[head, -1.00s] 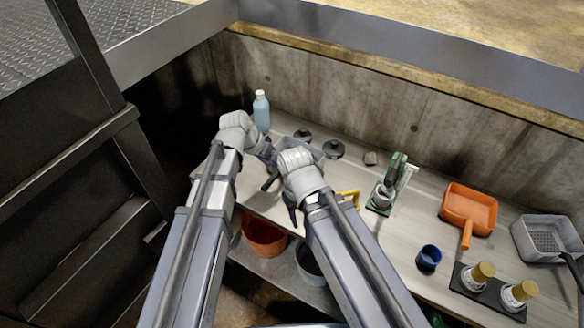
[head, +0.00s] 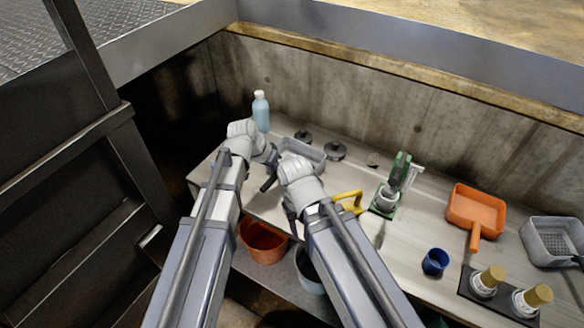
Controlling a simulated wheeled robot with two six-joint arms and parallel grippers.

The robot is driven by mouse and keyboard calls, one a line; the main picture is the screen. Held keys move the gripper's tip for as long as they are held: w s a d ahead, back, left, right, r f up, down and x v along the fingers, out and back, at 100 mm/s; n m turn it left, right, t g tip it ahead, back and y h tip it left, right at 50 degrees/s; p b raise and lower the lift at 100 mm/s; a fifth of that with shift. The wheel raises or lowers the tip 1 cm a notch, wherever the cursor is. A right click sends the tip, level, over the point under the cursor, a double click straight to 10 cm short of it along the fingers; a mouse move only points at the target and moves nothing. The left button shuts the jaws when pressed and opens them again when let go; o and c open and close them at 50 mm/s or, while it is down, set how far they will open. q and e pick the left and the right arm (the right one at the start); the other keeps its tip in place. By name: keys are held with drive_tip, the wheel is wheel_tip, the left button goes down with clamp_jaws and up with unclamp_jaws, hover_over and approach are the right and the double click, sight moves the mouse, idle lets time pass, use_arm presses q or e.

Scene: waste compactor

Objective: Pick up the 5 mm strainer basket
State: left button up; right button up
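Two grey baskets show in the head view. One basket (head: 312,153) lies on the bench by my grippers, partly hidden by my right wrist; a dark handle end shows between my arms. The other basket (head: 553,240) has a mesh bottom and a dark handle, and lies at the far right. I cannot read a mesh size on either. My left gripper (head: 270,157) is beside the near basket's left end; its fingers are small and partly hidden. My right gripper (head: 289,208) is in front of the near basket, its fingers mostly hidden by its wrist.
A blue bottle (head: 261,111) stands behind my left gripper. Dark round weights (head: 335,151), a green-based device (head: 386,199), an orange dustpan (head: 474,207), a blue cup (head: 435,262) and gold-topped fittings (head: 488,281) are on the bench. An orange bucket (head: 264,243) is below.

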use_arm(q)
clamp_jaws()
idle(0.8)
